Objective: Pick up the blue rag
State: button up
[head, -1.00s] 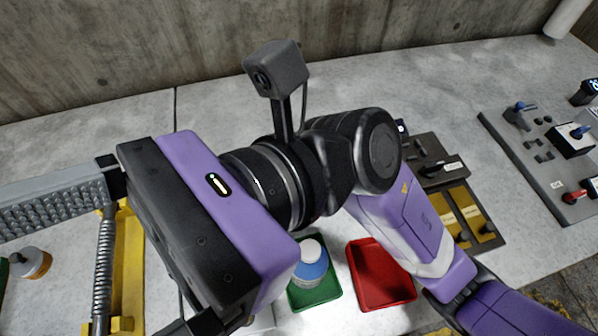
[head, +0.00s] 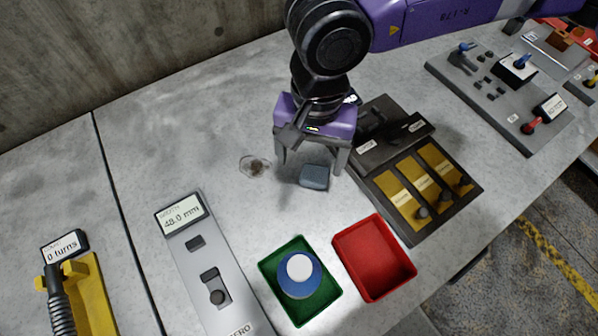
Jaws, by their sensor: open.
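The blue rag (head: 314,177) is a small folded grey-blue block lying on the grey table, in the upper middle of the head view. My gripper (head: 311,170) points down over it with its jaws apart. One finger shows at the rag's left and the other at its right. Whether the fingers touch the rag or the table cannot be told from this angle. The rag's far edge is partly hidden under the gripper body.
A green tray (head: 268,271) holds a blue, white-capped container (head: 298,274); an empty red tray (head: 375,262) stands beside it. A dark panel with yellow strips (head: 417,186) is close on the gripper's right. A gauge reading 48.0 mm (head: 205,262) lies left. A dark stain (head: 254,166) marks the table.

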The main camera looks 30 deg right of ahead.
aim_at(315, 176)
jog(key=shift+w+d+f+h, duration=0.15)
jog(key=shift+d+f, duration=0.1)
jog(key=shift+d, duration=0.15)
jog(key=shift+w+d+f+h, duration=0.1)
jog(key=shift+d+f+h, duration=0.05)
jog(key=shift+d+f, duration=0.35)
jog(key=shift+s+a+f+p, duration=0.1)
jog(key=shift+f+p, duration=0.7)
jog(key=shift+f, duration=2.7)
jog(key=c, duration=1.6)
jog(key=shift+r, duration=0.1)
notch_tip(315, 176, up, 20)
jog(key=shift+f+b, duration=0.1)
jog(key=shift+b, duration=0.65)
